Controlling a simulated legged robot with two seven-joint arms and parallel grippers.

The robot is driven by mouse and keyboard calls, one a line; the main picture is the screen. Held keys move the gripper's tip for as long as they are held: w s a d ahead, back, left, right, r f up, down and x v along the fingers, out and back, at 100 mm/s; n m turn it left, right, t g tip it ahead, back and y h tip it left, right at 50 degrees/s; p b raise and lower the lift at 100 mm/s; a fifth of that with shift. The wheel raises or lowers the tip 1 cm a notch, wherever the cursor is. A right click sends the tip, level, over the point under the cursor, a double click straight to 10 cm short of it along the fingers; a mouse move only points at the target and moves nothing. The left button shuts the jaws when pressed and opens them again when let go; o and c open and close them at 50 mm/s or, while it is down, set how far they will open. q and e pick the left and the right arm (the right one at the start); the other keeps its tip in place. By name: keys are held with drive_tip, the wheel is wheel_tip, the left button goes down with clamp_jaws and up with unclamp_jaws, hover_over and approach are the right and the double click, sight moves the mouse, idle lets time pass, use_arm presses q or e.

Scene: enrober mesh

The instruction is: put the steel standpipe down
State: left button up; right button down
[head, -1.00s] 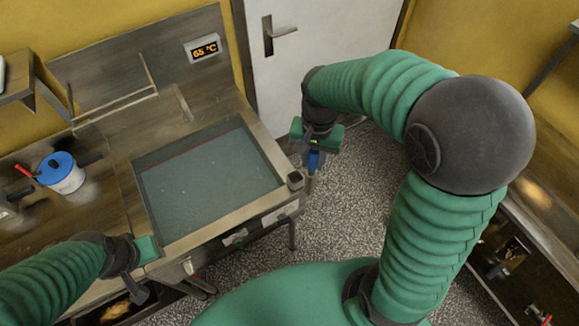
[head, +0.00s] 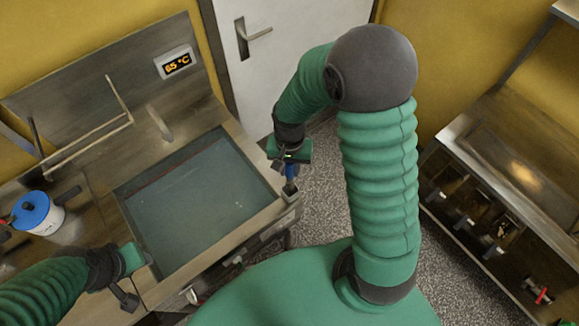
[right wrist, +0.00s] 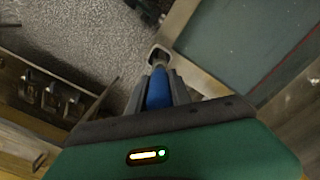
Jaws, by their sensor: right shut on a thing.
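The steel standpipe (head: 290,187) has a blue grip section that shows in the right wrist view (right wrist: 158,90). My right gripper (head: 290,166) is shut on this blue part, and its fingers (right wrist: 158,92) lie on both sides of it. The pipe's lower end is at the small square socket (head: 290,196) on the basin's front right corner; the socket also shows in the right wrist view (right wrist: 160,52). I cannot tell whether the end is inside it or just above. My left gripper (head: 134,275) is by the basin's left edge, away from the pipe; its jaw opening is unclear.
The basin (head: 262,205) holds grey-blue liquid beside the socket. A white pot with a blue lid (head: 38,212) stands at the left. A steel counter with several taps or knobs (head: 470,210) is at the right, with open speckled floor between.

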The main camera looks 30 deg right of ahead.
drive_tip(key=shift+s+f, duration=0.1)
drive_tip(key=c, duration=1.2)
unclamp_jaws()
drive_tip(key=shift+o, duration=0.2)
drive_tip(key=shift+r, duration=0.6)
wheel_tip(320, 180, up, 11)
drive_tip(key=shift+r+b, duration=0.1)
drive_tip(key=shift+b, duration=0.3)
